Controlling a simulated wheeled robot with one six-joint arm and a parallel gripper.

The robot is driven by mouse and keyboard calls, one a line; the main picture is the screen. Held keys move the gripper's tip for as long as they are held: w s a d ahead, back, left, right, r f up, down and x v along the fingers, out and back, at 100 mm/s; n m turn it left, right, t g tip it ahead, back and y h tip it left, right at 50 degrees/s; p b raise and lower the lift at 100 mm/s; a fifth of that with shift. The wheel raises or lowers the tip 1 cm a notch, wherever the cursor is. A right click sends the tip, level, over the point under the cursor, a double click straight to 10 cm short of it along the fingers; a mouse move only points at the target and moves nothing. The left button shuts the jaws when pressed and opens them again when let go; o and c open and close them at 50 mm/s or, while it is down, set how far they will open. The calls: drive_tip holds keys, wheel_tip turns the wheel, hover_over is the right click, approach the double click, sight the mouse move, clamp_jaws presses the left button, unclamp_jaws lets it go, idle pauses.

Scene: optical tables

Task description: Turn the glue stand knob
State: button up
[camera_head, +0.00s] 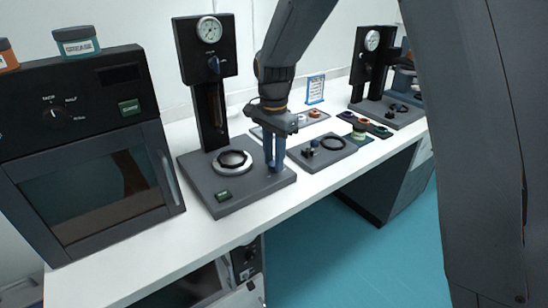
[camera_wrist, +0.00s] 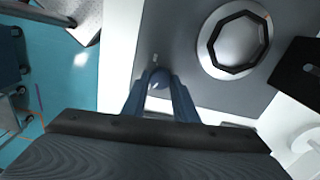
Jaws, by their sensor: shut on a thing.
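The stand under my gripper has a grey base plate (camera_head: 205,172), a black column with a round gauge (camera_head: 209,29), and a black ring on a pale disc (camera_head: 233,161). Its base (camera_wrist: 190,62) and ring (camera_wrist: 237,43) also show in the wrist view. My gripper (camera_head: 274,166) points down at the right part of this base. In the wrist view its blue fingers (camera_wrist: 158,76) are shut on a small rounded knob (camera_wrist: 158,79), mostly hidden between them. The knob's turn angle cannot be told.
A dark oven-like box (camera_head: 90,150) stands at left on the white table (camera_head: 145,228). A grey plate with a ring (camera_head: 345,158) and small coloured parts lie to the right. A similar gauge stand (camera_head: 368,75) is farther back. Teal floor (camera_head: 330,250) lies in front.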

drive_tip(key=n+p, duration=0.2)
drive_tip(key=n, duration=0.3)
drive_tip(key=shift+r, duration=0.1)
drive_tip(key=n+p, duration=0.2)
drive_tip(key=n, duration=0.4)
drive_tip(key=shift+n, duration=0.4)
drive_tip(key=n+p, duration=0.1)
drive_tip(key=n, duration=1)
drive_tip(key=shift+a, duration=0.1)
drive_tip(key=shift+n, duration=0.5)
drive_tip(key=o, duration=1.1)
drive_tip(key=shift+c, duration=0.2)
